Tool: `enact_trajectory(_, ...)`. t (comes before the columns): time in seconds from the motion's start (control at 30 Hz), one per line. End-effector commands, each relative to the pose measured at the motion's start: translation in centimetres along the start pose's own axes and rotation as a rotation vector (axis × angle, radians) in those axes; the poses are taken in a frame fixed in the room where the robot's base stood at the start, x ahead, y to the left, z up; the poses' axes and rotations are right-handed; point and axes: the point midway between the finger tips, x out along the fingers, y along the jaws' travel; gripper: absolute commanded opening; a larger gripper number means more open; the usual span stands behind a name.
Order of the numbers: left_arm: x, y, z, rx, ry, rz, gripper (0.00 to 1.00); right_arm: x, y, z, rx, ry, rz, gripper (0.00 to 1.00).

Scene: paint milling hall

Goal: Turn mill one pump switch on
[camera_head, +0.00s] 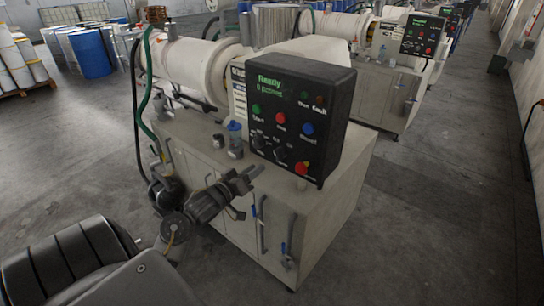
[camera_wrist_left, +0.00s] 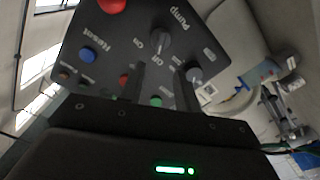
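The nearest mill has a black control panel (camera_head: 300,110) with a green readout that begins "Ready". Two dark rotary knobs sit low on it. The right one is the pump switch (camera_head: 280,152); in the left wrist view its knob (camera_wrist_left: 160,42) is beside the word "Pump", with "On" close by. I cannot tell its setting. The other knob (camera_wrist_left: 195,74) is next to it. My left gripper (camera_head: 252,174) is below and left of the panel, apart from it. In the left wrist view its two fingers (camera_wrist_left: 160,85) are spread and empty, pointing at the panel. My right gripper is out of view.
A red mushroom button (camera_head: 302,168) sits at the panel's lower right. Blue (camera_head: 308,129), red and green buttons are above the knobs. More mills stand behind; the floor at right is clear.

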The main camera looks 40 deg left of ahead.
Motion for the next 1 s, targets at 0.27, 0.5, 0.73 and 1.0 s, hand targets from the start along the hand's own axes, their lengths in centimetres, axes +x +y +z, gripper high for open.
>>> enact_trajectory(0.27,5.3,0.2,-0.3,-0.003,0.001,0.0,0.33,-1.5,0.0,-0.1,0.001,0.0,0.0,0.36)
enact_trajectory(0.5,8.4,0.1,-0.1,-0.001,0.001,0.0,0.33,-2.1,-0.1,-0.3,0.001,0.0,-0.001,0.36)
enact_trajectory(0.73,9.3,0.0,0.0,0.001,0.0,0.0,0.33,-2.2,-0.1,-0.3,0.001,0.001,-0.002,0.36)
enact_trajectory(1.0,9.3,0.0,0.1,0.001,0.0,0.0,0.22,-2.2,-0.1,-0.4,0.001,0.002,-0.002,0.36)
